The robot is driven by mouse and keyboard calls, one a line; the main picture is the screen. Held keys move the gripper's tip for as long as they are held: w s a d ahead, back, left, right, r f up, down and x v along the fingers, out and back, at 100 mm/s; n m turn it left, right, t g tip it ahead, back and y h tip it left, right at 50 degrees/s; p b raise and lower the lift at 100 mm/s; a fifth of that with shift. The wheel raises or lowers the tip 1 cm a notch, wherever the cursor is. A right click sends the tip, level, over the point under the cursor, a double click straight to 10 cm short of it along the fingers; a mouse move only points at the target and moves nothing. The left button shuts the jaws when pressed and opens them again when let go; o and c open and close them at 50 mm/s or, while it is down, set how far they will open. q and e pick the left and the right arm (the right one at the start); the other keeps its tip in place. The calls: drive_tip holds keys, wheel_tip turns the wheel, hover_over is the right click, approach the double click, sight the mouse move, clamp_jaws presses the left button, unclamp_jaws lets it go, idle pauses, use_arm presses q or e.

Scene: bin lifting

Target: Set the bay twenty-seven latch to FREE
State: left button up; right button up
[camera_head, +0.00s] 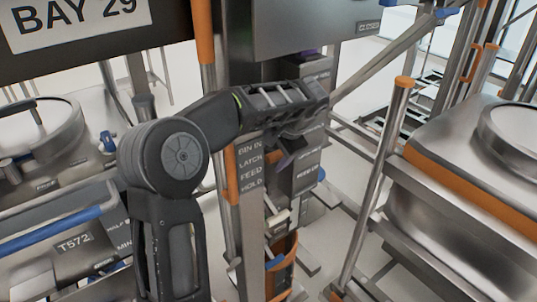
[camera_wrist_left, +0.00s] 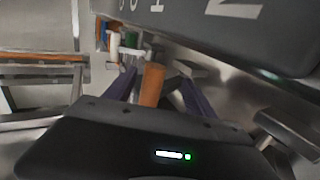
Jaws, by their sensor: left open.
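A post panel (camera_head: 251,170) in the middle of the head view bears the words BIN IN, LATCH, FEED, HOLD. No latch lever can be made out for certain; my arm and gripper cover part of this area. My left gripper (camera_head: 285,155) is beside the panel's upper right. In the left wrist view its two dark purple fingers (camera_wrist_left: 158,78) are apart. An orange post (camera_wrist_left: 153,86) shows between them, and I cannot tell whether they touch it. A pale handle-like part (camera_wrist_left: 122,46) lies beyond the left finger. My right gripper is not seen.
A BAY 29 sign (camera_head: 78,22) hangs at upper left. A steel unit labelled T572 (camera_head: 75,243) is at lower left. A dark sign (camera_wrist_left: 270,30) crowds the wrist view's upper right.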

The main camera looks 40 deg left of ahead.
use_arm(q)
drive_tip(key=shift+d, duration=0.1)
drive_tip(key=shift+c, duration=0.5)
clamp_jaws()
idle(0.5)
